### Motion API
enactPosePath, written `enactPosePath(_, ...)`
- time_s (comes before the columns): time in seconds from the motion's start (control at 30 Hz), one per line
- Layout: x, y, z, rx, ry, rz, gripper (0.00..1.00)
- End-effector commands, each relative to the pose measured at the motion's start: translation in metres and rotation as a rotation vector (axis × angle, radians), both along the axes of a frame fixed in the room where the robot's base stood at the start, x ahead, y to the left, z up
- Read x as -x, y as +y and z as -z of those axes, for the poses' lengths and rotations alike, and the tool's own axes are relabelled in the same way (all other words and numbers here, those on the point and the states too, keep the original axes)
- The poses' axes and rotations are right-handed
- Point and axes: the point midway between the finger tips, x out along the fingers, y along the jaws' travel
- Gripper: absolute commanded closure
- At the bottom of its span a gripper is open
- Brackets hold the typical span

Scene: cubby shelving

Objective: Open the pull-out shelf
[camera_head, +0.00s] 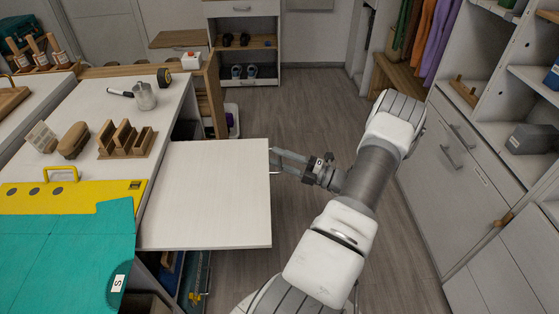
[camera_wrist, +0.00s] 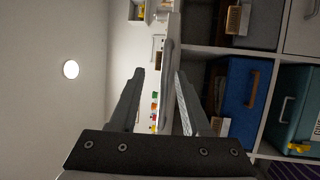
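The pull-out shelf (camera_head: 205,195) is a flat white board. It sticks out to the right from under the white worktop on the left, a long way into the aisle. My gripper (camera_head: 272,160) is at the shelf's outer right edge, with its fingers pointing left towards it. In the wrist view my gripper (camera_wrist: 160,75) has its two dark fingers spread apart. The shelf's pale edge (camera_wrist: 168,60) lies edge-on between them, closer to the right finger. A gap shows beside the left finger. Contact with the shelf is too small to tell.
The worktop (camera_head: 85,100) holds a metal jug (camera_head: 145,95), a wooden rack (camera_head: 125,140) and a teal sheet (camera_head: 75,250). Cubbies with a blue bin (camera_wrist: 240,95) show in the wrist view. A grey cabinet (camera_head: 450,180) stands right; wooden floor (camera_head: 300,115) between is clear.

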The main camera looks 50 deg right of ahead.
Motion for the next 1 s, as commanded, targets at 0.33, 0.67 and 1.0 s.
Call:
enactPosePath(0.33,0.000,0.002,0.003,-0.004,0.005,-0.004,0.58)
enactPosePath(0.67,0.015,-0.004,0.007,-0.004,0.006,0.000,0.58)
enactPosePath(1.0,0.087,-0.033,0.022,-0.004,0.007,0.001,0.58)
